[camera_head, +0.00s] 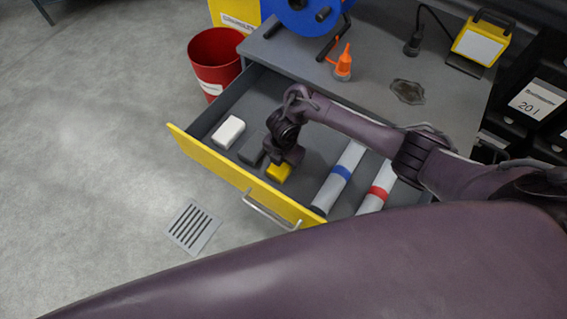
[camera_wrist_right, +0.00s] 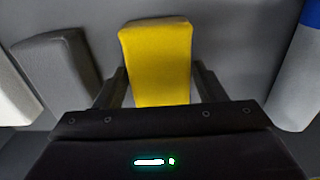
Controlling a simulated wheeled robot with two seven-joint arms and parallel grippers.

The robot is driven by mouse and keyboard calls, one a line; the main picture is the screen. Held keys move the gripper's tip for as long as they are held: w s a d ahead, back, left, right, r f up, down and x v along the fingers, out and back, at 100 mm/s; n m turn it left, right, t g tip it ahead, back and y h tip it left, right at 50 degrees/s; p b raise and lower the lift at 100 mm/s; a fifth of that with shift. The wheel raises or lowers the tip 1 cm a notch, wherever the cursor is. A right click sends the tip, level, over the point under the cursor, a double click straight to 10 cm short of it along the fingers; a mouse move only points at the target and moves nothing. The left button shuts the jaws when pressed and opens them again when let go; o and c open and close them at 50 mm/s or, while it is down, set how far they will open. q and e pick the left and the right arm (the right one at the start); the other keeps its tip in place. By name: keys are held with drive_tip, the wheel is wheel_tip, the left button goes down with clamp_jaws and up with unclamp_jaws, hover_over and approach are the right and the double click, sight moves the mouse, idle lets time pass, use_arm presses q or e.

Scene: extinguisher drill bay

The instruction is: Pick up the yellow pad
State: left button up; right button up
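The yellow pad (camera_head: 279,172) lies on the floor of the open drawer (camera_head: 240,180), between a dark grey pad (camera_head: 253,147) and a grey tube with a blue band (camera_head: 338,178). My right gripper (camera_head: 281,162) is lowered over the yellow pad and hides part of it. In the right wrist view the yellow pad (camera_wrist_right: 157,60) is between the two fingers of the right gripper (camera_wrist_right: 159,80), one on each side. The fingers are apart, with narrow gaps beside the pad. My left gripper is not in view.
A white pad (camera_head: 228,132) is at the drawer's left, and a red-banded tube (camera_head: 377,190) at its right. The yellow drawer front (camera_head: 215,169) has a metal handle. A red bin (camera_head: 214,60) stands beside the cabinet.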

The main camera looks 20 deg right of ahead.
drive_tip(key=c, duration=0.6)
drive_tip(key=shift+r, duration=0.1)
wheel_tip(320, 180, up, 7)
drive_tip(key=shift+w+r+p, duration=0.1)
drive_tip(key=shift+p, duration=1.1)
wheel_tip(320, 180, up, 13)
drive_tip(key=p, duration=0.8)
drive_tip(key=shift+f, duration=0.2)
